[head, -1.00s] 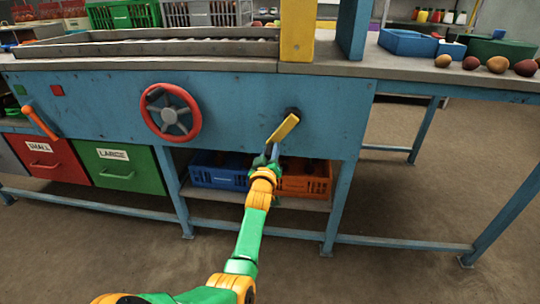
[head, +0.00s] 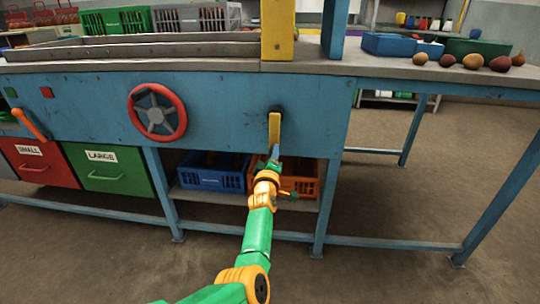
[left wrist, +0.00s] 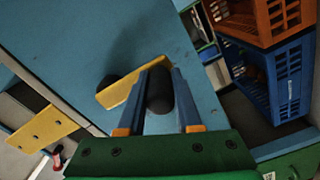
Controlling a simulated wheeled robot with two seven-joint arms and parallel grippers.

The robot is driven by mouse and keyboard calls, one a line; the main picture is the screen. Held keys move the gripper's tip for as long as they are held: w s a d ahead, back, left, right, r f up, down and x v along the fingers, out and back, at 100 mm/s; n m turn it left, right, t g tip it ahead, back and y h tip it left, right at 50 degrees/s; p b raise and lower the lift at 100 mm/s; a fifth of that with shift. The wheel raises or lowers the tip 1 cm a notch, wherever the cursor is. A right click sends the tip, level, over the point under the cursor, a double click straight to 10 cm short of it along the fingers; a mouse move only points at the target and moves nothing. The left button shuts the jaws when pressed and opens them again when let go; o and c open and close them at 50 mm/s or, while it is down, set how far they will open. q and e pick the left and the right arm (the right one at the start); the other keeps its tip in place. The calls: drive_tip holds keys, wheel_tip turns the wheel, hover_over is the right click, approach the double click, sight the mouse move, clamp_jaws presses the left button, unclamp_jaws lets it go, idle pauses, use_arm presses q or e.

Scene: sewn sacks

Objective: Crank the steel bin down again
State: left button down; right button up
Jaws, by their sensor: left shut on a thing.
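The crank is a yellow arm (head: 274,128) on a dark hub on the blue bench front, and it hangs about straight down. My left gripper (head: 274,154) is at its lower end. In the left wrist view the crank's yellow arm (left wrist: 128,86) runs from the black hub to a black handle (left wrist: 160,92). The fingers of my left gripper (left wrist: 164,88) are shut on this handle. I cannot pick out a steel bin for certain; a long grey metal tray (head: 150,50) lies on the bench top. My right gripper is not in view.
A red handwheel (head: 181,116) and an orange lever (head: 32,124) sit left of the crank. Below are a blue crate (head: 212,179), an orange crate (head: 305,188) and red and green drawers. A yellow post (head: 278,28) rises above. Floor in front is clear.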

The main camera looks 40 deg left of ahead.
use_arm(q)
drive_tip(key=shift+d+f, duration=0.1)
drive_tip(key=shift+d, duration=0.05)
drive_tip(key=c, duration=0.6)
unclamp_jaws()
drive_tip(key=shift+w, duration=0.15)
drive_tip(key=p+v, duration=0.4)
drive_tip(key=v, duration=0.3)
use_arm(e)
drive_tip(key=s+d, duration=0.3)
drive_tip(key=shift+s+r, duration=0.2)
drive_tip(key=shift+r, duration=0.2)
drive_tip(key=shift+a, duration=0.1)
